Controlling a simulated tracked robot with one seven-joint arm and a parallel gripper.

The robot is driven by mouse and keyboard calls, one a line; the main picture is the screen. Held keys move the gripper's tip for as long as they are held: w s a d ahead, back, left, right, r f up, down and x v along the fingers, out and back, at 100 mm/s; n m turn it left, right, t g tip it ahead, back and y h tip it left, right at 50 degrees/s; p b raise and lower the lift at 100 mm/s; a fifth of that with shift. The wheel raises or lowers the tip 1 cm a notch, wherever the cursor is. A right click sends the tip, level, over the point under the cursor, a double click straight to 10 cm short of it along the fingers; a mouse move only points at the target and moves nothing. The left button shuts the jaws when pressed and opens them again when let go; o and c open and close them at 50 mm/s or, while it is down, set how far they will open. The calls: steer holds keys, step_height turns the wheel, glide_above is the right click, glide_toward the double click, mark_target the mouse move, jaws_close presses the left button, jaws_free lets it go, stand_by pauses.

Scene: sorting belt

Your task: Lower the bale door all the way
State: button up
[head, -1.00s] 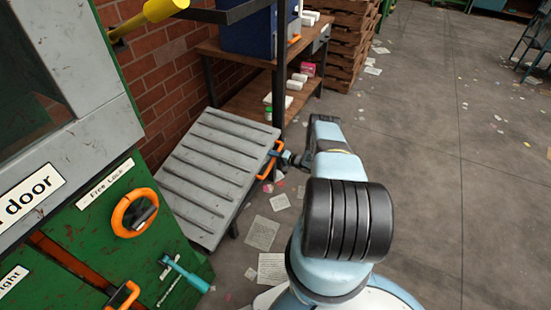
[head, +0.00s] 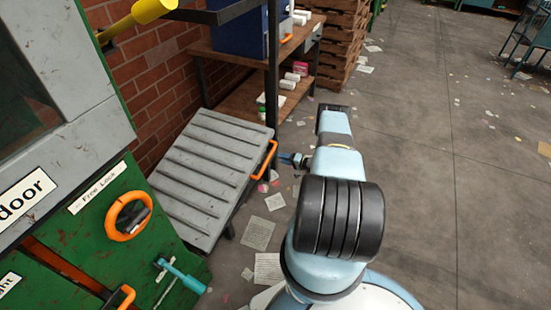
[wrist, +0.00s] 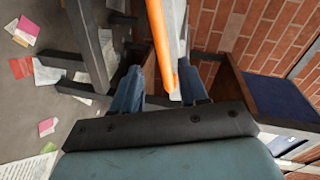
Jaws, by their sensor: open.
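The bale door, which I take to be the grey ribbed panel (head: 205,165), lies folded out from the green machine, sloping in the head view. An orange handle (head: 265,160) is on its right edge. My gripper (head: 287,158) is just right of the handle, with a small gap showing. In the wrist view, the orange handle (wrist: 190,75) and the panel's edge (wrist: 158,30) appear edge-on ahead of my open gripper (wrist: 162,88), in line with the space between the fingers. I cannot tell the panel's exact angle.
The green machine (head: 85,225) with an orange ring lock (head: 128,215) and a teal lever (head: 182,275) stands at left. A shelf (head: 255,100) with a dark post (head: 272,70) is behind the panel. Papers litter the floor (head: 430,180), which is mostly open at right.

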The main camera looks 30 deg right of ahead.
steer(key=shift+v, duration=2.45)
